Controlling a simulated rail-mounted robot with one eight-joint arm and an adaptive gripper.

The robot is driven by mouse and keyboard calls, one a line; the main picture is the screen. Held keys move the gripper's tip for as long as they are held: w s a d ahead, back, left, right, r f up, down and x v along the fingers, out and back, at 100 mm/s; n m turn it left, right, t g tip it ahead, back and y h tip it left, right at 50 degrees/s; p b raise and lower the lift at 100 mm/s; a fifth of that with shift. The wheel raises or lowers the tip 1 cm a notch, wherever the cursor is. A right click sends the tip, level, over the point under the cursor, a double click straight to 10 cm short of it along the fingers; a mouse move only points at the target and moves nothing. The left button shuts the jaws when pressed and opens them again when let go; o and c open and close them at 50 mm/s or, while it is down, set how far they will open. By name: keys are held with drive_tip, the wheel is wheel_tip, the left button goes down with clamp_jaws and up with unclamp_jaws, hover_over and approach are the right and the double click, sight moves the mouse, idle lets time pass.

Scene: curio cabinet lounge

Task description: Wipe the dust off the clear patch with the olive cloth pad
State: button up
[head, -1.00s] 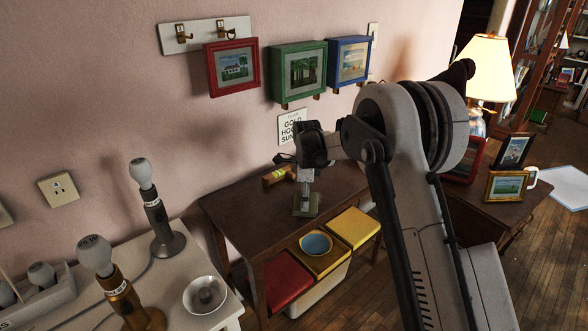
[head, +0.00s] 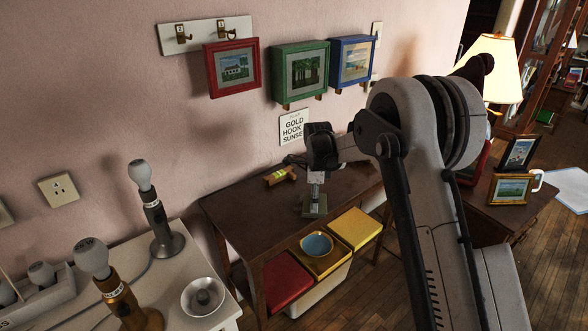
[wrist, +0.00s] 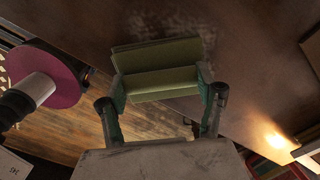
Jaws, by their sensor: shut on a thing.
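The olive cloth pad (head: 314,208) is between the fingers of my gripper (head: 316,184), low over the dark wooden table (head: 240,202). In the wrist view, the pad (wrist: 158,82) spans between both fingertips of my gripper (wrist: 161,92), which is shut on it. The pad looks flat on or very near the tabletop; exact contact cannot be told. A faint grey, speckled dusty area (wrist: 190,24) shows on the tabletop just beyond the pad in the wrist view. Part of the surface is hidden under the pad.
A small wooden block with a yellow-green part (head: 280,176) lies left of my gripper near the wall. A sign (head: 293,128) hangs behind.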

sight(324, 204)
drive_tip(key=shift+w+a+p, duration=0.8)
drive_tip(key=shift+w+a, duration=2.1)
drive_tip(key=shift+w, duration=0.15)
drive_tip(key=shift+w+d, duration=0.8)
drive_tip(key=shift+d, duration=0.1)
drive_tip(key=shift+s+d+b, duration=1.2)
drive_tip(key=shift+s+d, duration=2.45)
drive_tip(key=shift+s, duration=0.1)
drive_tip(key=shift+s+d+r, duration=0.1)
drive_tip(key=shift+s+r, duration=0.05)
wheel_tip(324, 204, up, 8)
drive_tip(key=p, duration=0.3)
